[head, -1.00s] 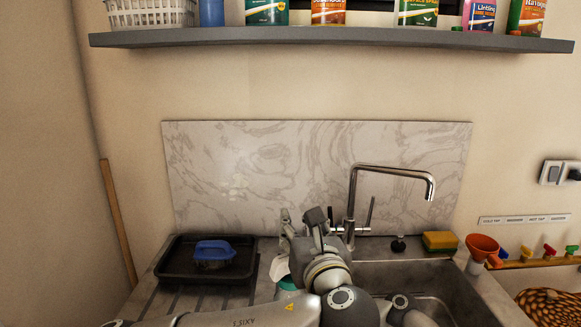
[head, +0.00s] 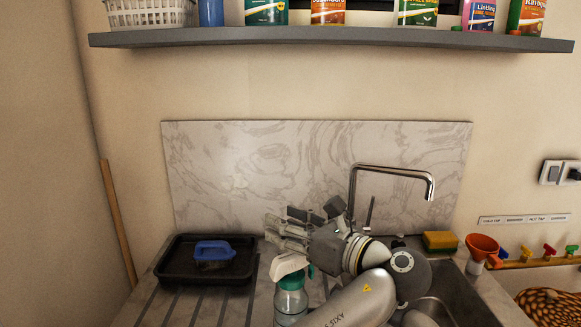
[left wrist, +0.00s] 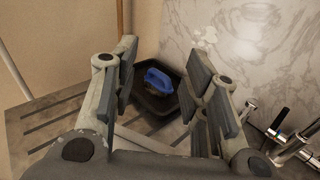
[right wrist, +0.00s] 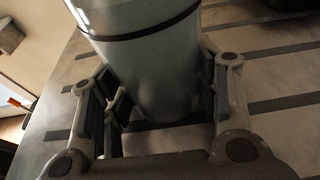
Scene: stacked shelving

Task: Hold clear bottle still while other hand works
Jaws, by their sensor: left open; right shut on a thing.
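The clear bottle (head: 291,304) stands upright on the worktop, with a green collar and a white spray head (head: 290,264). In the right wrist view the bottle (right wrist: 152,75) fills the space between the fingers of my right gripper (right wrist: 165,100), which is shut on its lower part. The right gripper is out of sight in the head view. My left gripper (head: 283,232) is open and empty, just above and behind the spray head in the picture. In the left wrist view its fingers (left wrist: 162,75) are wide apart, with no object gripped.
A black tray (head: 175,279) with a blue-handled brush (head: 213,250) lies at the left. The sink (head: 450,297) and tap (head: 392,171) are at the right, near my left arm. A shelf (head: 330,38) runs above.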

